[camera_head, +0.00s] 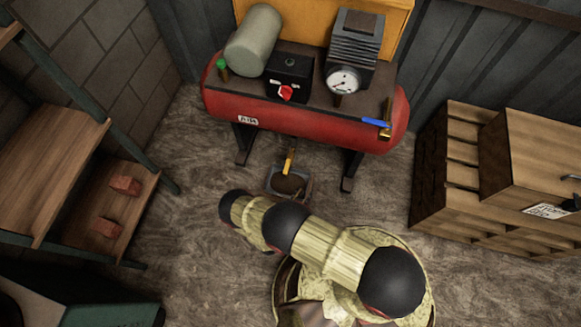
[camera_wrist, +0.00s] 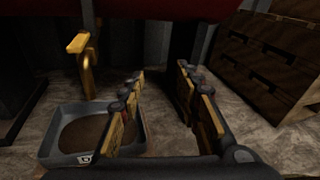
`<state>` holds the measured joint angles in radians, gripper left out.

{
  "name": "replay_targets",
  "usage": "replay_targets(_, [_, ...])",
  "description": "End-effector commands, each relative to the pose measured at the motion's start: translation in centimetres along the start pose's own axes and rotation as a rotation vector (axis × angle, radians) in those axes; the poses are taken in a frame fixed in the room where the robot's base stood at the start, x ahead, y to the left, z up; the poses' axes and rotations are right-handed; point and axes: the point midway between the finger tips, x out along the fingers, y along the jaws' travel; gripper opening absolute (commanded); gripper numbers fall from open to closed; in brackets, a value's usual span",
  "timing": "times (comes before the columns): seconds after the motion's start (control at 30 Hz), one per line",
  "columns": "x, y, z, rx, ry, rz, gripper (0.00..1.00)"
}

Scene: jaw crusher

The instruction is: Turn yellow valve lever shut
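The yellow valve lever (camera_wrist: 78,43) sits on a brass drain pipe (camera_wrist: 88,78) under the red air compressor tank (camera_head: 300,125). In the head view the yellow lever and pipe (camera_head: 290,160) show just below the tank, above a grey pan. My gripper (camera_wrist: 161,75) is open and empty, its two fingers well apart. In the wrist view the lever is to the left of and higher than both fingers, apart from them. In the head view my arm reaches left below the tank, and my gripper cannot be made out.
The grey pan (camera_wrist: 60,157) with dark liquid stands below the pipe, near the left finger. Tank legs (camera_head: 350,171) flank the area. A blue-handled valve (camera_head: 375,122) is on the tank's right. Wooden crates (camera_head: 460,170) stand right, shelves (camera_head: 50,165) left.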

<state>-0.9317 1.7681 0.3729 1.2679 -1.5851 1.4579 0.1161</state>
Motion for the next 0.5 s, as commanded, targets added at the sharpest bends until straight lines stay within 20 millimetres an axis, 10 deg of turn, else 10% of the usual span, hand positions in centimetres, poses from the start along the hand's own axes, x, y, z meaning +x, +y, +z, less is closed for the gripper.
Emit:
replay_targets(0.2, [-0.7,8.8,2.0,0.096,-0.081,0.219,0.33])
replay_targets(0.5, [-0.5,11.3,3.8,0.137,-0.136,0.298,0.33])
